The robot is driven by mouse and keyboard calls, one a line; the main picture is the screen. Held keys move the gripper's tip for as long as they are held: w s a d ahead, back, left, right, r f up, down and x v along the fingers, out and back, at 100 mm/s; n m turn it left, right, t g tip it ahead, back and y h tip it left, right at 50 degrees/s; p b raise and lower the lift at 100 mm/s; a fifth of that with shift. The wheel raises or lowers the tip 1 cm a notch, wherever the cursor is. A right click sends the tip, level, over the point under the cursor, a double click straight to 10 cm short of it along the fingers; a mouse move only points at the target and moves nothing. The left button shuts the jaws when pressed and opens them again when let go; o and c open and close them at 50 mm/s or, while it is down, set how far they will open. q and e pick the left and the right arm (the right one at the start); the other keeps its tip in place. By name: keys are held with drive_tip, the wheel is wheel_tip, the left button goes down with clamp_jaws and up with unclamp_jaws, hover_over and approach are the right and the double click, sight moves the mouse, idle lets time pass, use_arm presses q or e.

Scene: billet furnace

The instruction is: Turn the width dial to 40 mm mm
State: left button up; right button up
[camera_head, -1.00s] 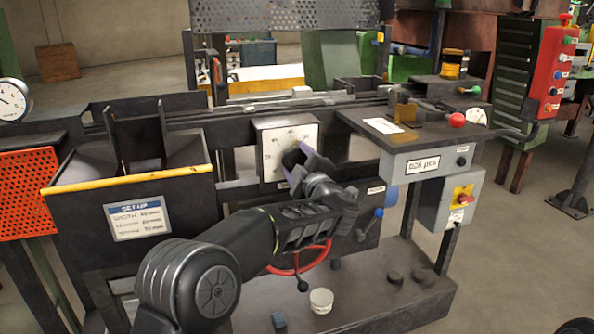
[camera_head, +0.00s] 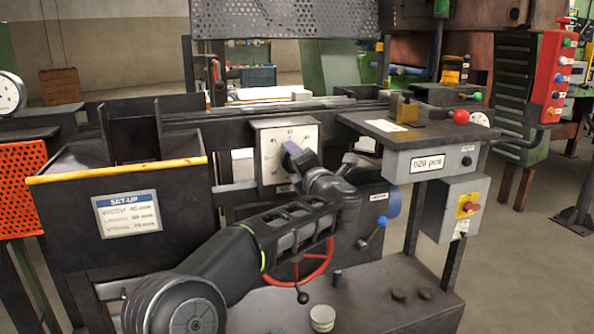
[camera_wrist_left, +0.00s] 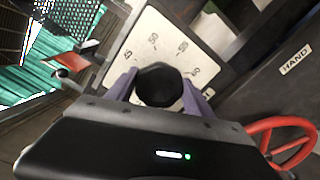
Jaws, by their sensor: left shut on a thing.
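The width dial's white square plate (camera_head: 268,152) with printed numbers is on the machine front. Its black round knob (camera_wrist_left: 159,85) shows in the left wrist view between the two purple fingers of my left gripper (camera_wrist_left: 155,92). The gripper is shut on the knob. In the head view my left gripper (camera_head: 294,155) covers the knob and part of the scale, so the pointer setting cannot be read. A set-up card (camera_head: 128,214) on the dark bin lists width, length and another value in small blurred print. My right gripper is not in view.
A counter box (camera_head: 430,162) and a switch box (camera_head: 462,208) stand to the right. A yellow-edged bin (camera_head: 120,170) is to the left. A white cup (camera_head: 322,318) stands on the base.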

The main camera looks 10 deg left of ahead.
use_arm(q)
drive_tip(key=shift+f+n+b, duration=0.15)
drive_tip(key=shift+n+b, duration=0.65)
drive_tip(key=shift+n, duration=0.5)
drive_tip(key=o, duration=1.4)
drive_tip(key=shift+c, duration=0.2)
drive_tip(key=shift+s, duration=0.1)
drive_tip(key=v, duration=0.7)
drive_tip(key=shift+s+d, duration=0.25)
